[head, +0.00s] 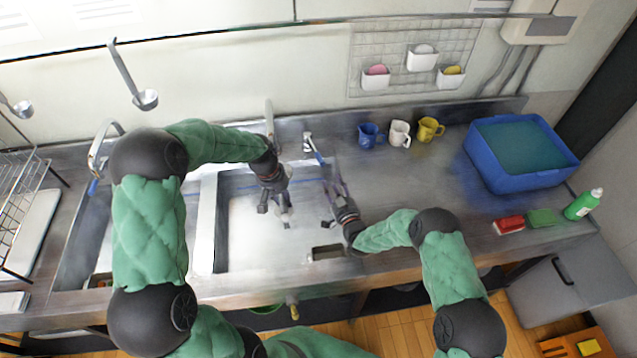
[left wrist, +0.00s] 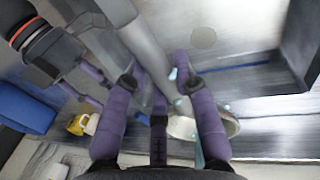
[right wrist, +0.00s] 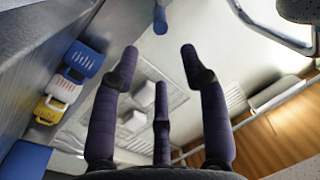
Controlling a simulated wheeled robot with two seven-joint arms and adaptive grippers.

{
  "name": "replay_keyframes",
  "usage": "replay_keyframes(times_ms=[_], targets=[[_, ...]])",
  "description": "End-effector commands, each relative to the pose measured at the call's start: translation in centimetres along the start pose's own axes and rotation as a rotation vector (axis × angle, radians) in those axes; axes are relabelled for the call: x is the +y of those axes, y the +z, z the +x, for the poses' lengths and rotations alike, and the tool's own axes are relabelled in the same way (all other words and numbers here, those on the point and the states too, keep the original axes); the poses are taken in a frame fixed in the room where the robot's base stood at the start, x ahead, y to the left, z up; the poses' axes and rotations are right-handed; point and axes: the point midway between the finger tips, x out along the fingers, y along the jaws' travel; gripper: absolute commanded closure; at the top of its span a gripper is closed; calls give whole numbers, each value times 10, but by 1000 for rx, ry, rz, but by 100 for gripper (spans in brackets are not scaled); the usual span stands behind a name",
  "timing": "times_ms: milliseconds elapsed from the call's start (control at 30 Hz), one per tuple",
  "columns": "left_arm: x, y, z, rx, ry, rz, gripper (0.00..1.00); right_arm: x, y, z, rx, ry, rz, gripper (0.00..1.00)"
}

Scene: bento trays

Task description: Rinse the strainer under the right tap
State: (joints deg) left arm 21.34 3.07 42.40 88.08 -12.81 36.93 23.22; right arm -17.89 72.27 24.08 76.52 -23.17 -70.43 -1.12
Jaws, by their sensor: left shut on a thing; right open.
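The right tap's grey spout (left wrist: 150,40) crosses my left wrist view from the top down to between the fingers. My left gripper (head: 275,212) is over the right sink basin (head: 240,250), shut. A round pale-rimmed thing, apparently the strainer (left wrist: 232,127), shows behind its right finger. In the head view the gripper hides it. Light blue drops (left wrist: 197,150) are near the fingers, like splashing water. My right gripper (head: 328,190) is open and empty, right of the left one. The blue tap lever (head: 316,153) is just beyond its fingers and shows in the right wrist view (right wrist: 160,18).
Blue, white and yellow mugs (head: 399,133) stand along the back wall. A blue tub (head: 545,178), a red sponge (head: 509,224), a green sponge (head: 542,218) and a green bottle (head: 583,204) are at the right. The counter between is clear. A left tap (head: 100,145) stands over the left basin.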

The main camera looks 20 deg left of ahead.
Motion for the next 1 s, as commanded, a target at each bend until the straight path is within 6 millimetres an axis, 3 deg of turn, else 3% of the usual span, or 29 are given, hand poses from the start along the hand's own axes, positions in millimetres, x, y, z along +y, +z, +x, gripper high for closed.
replay_keyframes(times_ms=[367,533,667,1000], targets=[[0,0,0,1,0,0,100,0,0,0,0,0,0,55],[0,0,0,1,0,0,100,2,-1,1,1,-5,22,100],[0,0,0,1,0,0,100,7,-6,5,1,-27,110,100],[0,0,0,1,0,0,100,34,-23,16,-44,-126,527,100]])
